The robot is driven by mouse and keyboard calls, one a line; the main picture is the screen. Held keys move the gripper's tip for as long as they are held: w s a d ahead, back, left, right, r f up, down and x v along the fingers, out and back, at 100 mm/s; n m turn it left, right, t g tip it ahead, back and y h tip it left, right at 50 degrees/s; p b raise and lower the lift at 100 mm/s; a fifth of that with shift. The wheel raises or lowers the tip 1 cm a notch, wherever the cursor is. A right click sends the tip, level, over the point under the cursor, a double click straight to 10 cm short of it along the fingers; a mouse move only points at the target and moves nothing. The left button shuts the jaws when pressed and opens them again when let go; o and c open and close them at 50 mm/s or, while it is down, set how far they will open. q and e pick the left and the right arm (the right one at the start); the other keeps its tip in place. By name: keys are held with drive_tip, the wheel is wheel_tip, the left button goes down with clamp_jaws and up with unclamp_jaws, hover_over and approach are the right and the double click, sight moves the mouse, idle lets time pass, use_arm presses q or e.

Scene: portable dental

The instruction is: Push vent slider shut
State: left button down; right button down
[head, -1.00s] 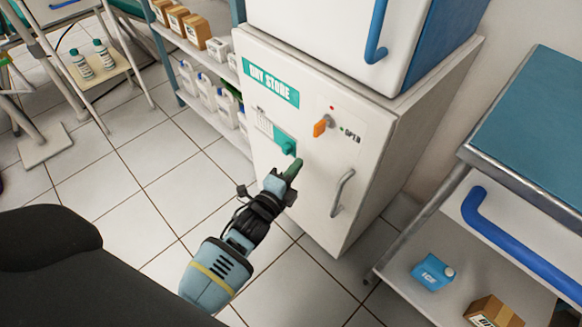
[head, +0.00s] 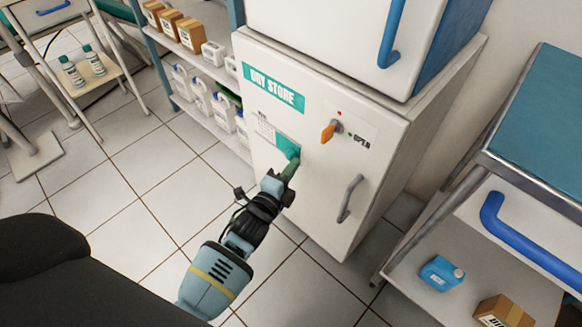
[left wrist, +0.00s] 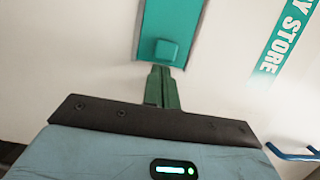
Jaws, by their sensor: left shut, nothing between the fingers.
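The vent slider is a small teal knob (left wrist: 165,52) on a teal plate (left wrist: 178,22) on the white DRY STORE cabinet (head: 315,185). In the head view the teal plate (head: 284,144) sits below the sign, beside a pale slotted panel (head: 264,127). My left gripper (head: 291,167) is shut and empty, its green fingers at the lower end of the plate, partly hiding the knob. In the left wrist view the fingertips (left wrist: 160,72) lie right beside the knob; I cannot tell whether they touch it. My right gripper is not in view.
An orange latch (head: 329,131) and a grey handle (head: 349,198) stick out from the cabinet door to the right of the slider. A shelf with white bottles (head: 222,110) stands left of the cabinet. A cart with a blue handle (head: 530,240) is at right.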

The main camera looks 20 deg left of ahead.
use_arm(q)
drive_tip(key=shift+w+a, duration=0.15)
drive_tip(key=shift+a, duration=0.25)
drive_tip(key=w+a, duration=0.1)
drive_tip(key=a, duration=0.4)
drive_tip(key=w+a, duration=0.1)
drive_tip(key=a, duration=0.1)
drive_tip(key=shift+w+a, duration=0.15)
drive_tip(key=shift+w, duration=0.2)
drive_tip(key=shift+a, duration=0.2)
drive_tip(key=shift+w+a, duration=0.1)
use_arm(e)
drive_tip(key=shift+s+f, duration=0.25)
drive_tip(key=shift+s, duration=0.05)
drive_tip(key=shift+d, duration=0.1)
